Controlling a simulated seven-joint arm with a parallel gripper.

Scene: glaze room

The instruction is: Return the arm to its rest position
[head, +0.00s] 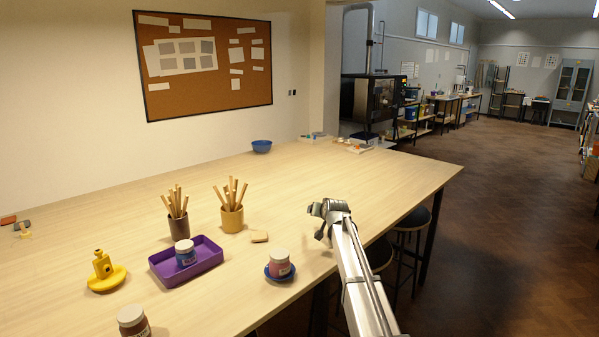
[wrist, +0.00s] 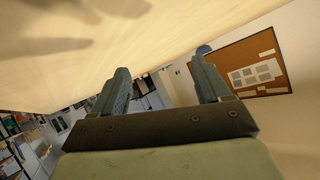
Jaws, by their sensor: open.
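My gripper (head: 318,222) is above the right part of the wooden table (head: 380,175), with my arm reaching up from the bottom right of the head view. In the wrist view my gripper (wrist: 162,85) shows two dark fingers spread wide apart with nothing between them. The wrist view is tilted, with the table top across its upper part and a shadow on it. No object touches the gripper.
A purple tray (head: 211,262) holds a blue-labelled jar (head: 185,253). Stools (head: 410,222) are right of the table.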

